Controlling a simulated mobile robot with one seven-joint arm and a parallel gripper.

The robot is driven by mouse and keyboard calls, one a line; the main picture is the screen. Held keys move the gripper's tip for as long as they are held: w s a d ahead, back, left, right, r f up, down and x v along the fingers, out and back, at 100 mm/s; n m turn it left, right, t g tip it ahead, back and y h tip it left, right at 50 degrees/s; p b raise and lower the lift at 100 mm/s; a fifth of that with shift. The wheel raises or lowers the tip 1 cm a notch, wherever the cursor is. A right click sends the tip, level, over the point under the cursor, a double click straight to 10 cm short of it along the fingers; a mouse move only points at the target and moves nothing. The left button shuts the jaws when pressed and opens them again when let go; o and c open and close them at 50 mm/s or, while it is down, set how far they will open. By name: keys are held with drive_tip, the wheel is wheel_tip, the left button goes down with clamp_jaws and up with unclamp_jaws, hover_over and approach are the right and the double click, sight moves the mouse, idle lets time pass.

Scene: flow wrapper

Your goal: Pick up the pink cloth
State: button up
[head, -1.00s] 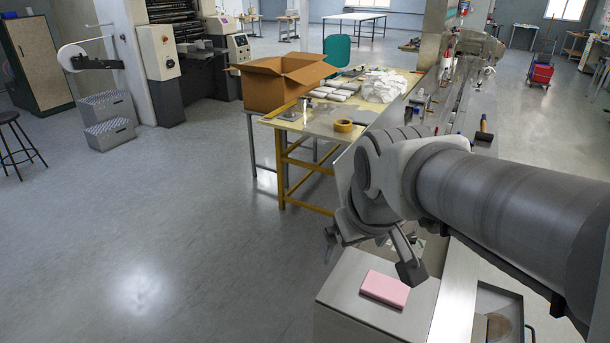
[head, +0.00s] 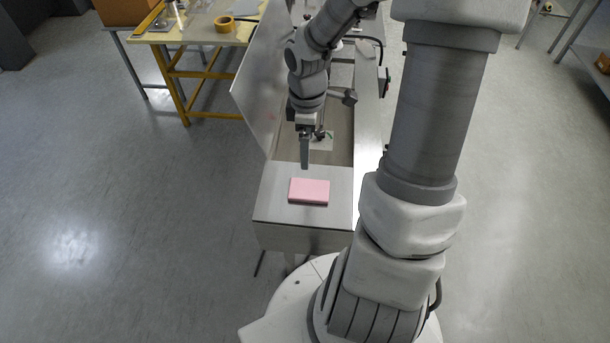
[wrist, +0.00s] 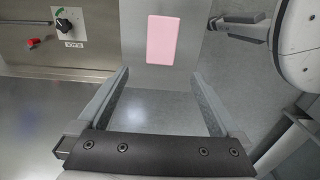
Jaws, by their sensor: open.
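The pink cloth (head: 309,191) is a flat folded rectangle lying on the bare metal end surface (head: 275,214) of the machine. My gripper (head: 305,165) is just beyond the cloth in the head view, pointing down and apart from it. In the wrist view the gripper (wrist: 160,82) has its two fingers wide apart with nothing between them. The cloth (wrist: 161,38) shows ahead of the fingertips there, in line with the gap between them.
A tall metal side panel (head: 262,75) rises along the machine's left. A control plate with a black knob (wrist: 64,25) and a red part are at upper left in the wrist view. A yellow-framed table (head: 170,75) stands at the back left. The floor at left is clear.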

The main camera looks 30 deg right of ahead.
drive_tip(key=b, duration=0.2)
hover_over(309, 189)
drive_tip(key=f, duration=1.1)
drive_tip(key=shift+w+a, duration=0.25)
drive_tip(key=shift+w, duration=0.05)
drive_tip(key=shift+s+d+f, duration=0.15)
drive_tip(key=shift+f, duration=1.2)
drive_tip(key=shift+s+d+f, duration=0.1)
drive_tip(key=shift+s+f, duration=0.05)
drive_tip(key=shift+f, duration=1.15)
drive_tip(key=c, duration=1.1)
drive_tip(key=shift+o, duration=0.2)
drive_tip(key=shift+r, duration=0.15)
